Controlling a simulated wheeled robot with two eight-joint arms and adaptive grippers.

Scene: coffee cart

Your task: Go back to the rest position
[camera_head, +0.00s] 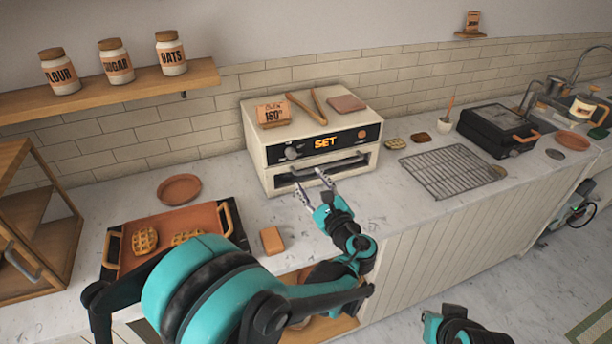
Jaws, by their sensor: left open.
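My left gripper (311,183) is open, with its two grey fingers apart and nothing seen between them. It is just in front of the lower part of the cream oven (262,143), whose display reads SET. From this view I cannot tell whether the fingertips touch the oven front. My left arm comes in from the lower left and covers part of the counter and the open space below it. Part of my right arm shows at the bottom right edge, and its gripper is not in view.
A tray (225,222) with waffles and an orange block (272,240) lie on the counter, near a terracotta plate (179,189). Tongs (307,107) rest on the oven. A wire rack (452,172) and a black waffle iron (490,128) are to the right. A wooden cabinet (30,215) stands left.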

